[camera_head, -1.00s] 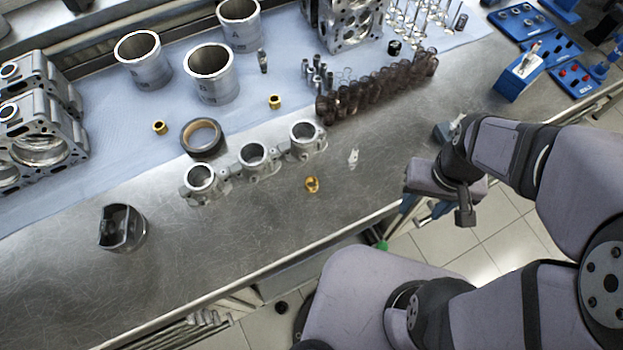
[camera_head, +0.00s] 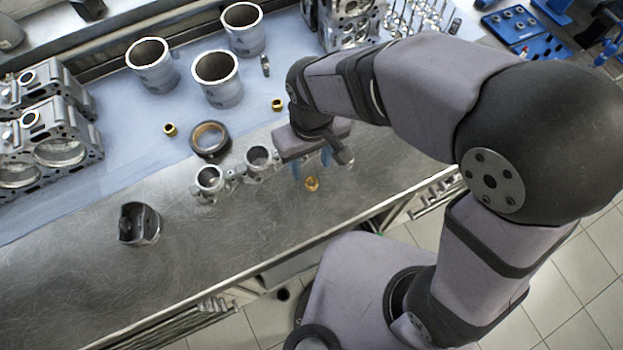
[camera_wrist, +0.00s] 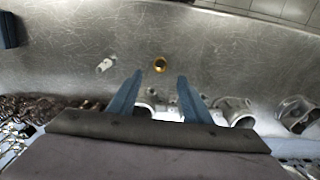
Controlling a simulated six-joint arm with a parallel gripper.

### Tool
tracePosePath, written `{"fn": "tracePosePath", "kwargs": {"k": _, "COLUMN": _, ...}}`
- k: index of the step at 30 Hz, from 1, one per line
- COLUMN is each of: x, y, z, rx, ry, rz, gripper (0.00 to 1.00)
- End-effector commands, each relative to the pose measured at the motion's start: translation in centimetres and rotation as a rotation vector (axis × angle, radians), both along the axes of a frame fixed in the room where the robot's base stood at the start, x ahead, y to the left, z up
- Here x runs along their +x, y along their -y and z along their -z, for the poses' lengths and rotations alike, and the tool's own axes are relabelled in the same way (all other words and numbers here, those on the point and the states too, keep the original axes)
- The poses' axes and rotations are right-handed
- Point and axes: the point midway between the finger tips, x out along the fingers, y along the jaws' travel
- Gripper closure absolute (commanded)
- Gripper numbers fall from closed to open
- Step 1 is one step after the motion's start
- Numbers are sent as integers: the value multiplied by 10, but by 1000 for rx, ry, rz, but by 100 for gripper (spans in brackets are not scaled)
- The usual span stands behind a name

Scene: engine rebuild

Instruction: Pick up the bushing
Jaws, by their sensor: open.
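A brass-coloured bushing (camera_head: 312,184) lies on the bare steel bench top, near its front edge. Two more brass bushings, one on the left (camera_head: 170,130) and one on the right (camera_head: 277,105), stand on the blue mat farther back.
Metal housings (camera_head: 209,179) stand in a row close to the gripper; my gripper partly hides them. A dark ring (camera_head: 210,139), cylinder liners (camera_head: 218,79) and engine blocks (camera_head: 52,142) stand behind. A piston (camera_head: 139,223) is at front left. Bare bench (camera_head: 215,255) lies in front.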

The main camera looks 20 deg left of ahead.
Motion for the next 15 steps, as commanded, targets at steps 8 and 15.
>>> {"fn": "tracePosePath", "kwargs": {"k": 8, "x": -3, "y": 4, "z": 4, "rx": -12, "ry": -10, "rz": 43, "gripper": 55}}
{"fn": "tracePosePath", "kwargs": {"k": 15, "x": -3, "y": 4, "z": 21, "rx": -12, "ry": -11, "rz": 42, "gripper": 55}}
